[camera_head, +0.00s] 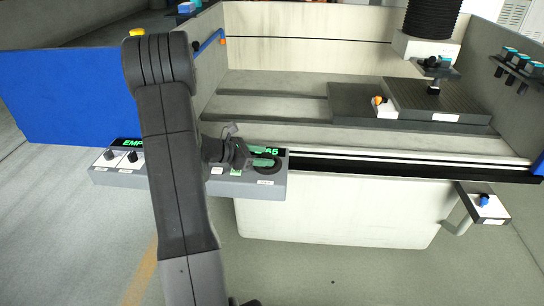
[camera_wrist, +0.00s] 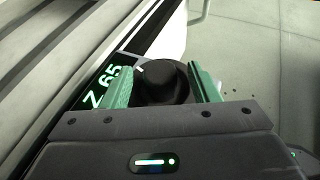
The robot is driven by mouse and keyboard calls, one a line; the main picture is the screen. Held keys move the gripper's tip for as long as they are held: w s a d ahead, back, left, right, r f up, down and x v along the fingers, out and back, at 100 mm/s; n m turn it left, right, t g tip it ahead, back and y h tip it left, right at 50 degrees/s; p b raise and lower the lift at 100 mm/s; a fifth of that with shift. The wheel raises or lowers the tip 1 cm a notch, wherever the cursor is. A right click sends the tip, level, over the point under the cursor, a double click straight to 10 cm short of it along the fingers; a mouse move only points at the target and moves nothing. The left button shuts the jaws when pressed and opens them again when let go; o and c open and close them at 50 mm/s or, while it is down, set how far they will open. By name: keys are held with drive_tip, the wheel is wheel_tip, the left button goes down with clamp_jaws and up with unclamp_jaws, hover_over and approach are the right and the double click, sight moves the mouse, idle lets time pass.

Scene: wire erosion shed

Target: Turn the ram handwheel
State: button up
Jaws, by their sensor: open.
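The ram handwheel (camera_head: 268,164) is a dark round wheel at the right end of the grey control panel (camera_head: 190,184). In the wrist view it is a black knob (camera_wrist: 160,84) with a small white mark at its upper left. My gripper (camera_wrist: 163,88) is open, with one green finger on each side of the knob. I cannot tell whether the fingers touch it. In the head view my gripper (camera_head: 243,157) is at the wheel's left side, and my arm covers the panel's middle. A green "Z 65" display (camera_wrist: 103,88) is beside the wheel.
More knobs (camera_head: 132,157) sit at the panel's left end by a partly hidden display starting "EMP". The machine tank (camera_head: 330,56) with a dark block (camera_head: 437,97) is behind. A bracket with a blue knob (camera_head: 484,202) is at the right. The floor in front is clear.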

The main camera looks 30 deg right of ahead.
sight(265, 156)
drive_tip(key=shift+x, duration=2)
drive_tip(key=shift+c, duration=0.4)
drive_tip(key=c, duration=0.9)
